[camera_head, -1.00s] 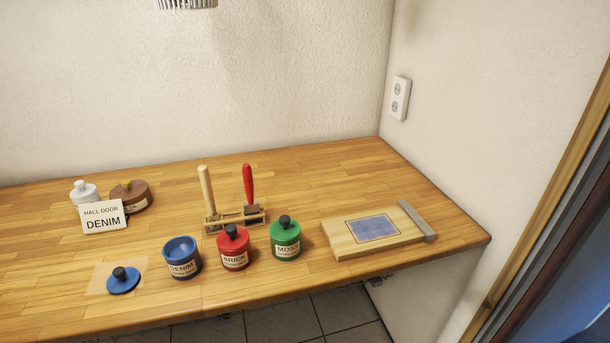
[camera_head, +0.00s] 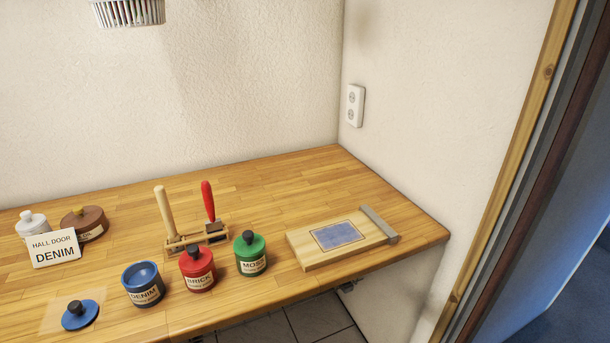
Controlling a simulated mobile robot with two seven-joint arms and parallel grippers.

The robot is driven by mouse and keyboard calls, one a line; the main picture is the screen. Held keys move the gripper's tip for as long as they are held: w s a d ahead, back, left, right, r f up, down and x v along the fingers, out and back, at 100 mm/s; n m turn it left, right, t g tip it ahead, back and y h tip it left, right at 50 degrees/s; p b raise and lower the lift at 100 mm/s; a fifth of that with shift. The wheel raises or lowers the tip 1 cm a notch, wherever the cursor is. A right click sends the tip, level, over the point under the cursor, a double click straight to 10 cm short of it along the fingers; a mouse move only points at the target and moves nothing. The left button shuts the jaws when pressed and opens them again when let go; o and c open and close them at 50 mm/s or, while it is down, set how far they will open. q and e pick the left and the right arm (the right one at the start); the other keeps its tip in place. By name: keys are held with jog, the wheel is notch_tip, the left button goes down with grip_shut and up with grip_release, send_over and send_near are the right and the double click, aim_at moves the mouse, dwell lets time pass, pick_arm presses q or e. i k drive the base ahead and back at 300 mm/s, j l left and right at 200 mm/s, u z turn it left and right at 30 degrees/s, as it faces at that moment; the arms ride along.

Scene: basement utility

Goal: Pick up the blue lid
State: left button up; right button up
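The blue lid (camera_head: 81,314) lies flat on a pale square patch at the front left of the wooden worktop, its dark knob pointing up. The open blue DENIM pot (camera_head: 143,285) stands just to the right of the lid, apart from it. Neither of my grippers shows in the head view.
A red BRICK pot (camera_head: 198,269) and a green MOSS pot (camera_head: 250,253) stand lidded to the right. Behind them is a wooden rack (camera_head: 196,240) with two handled tools. A HALL DOOR DENIM card (camera_head: 54,249) leans by white and brown pots. A board (camera_head: 338,240) lies right.

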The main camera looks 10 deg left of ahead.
aim_at(79, 314)
jog(key=u, duration=1.3)
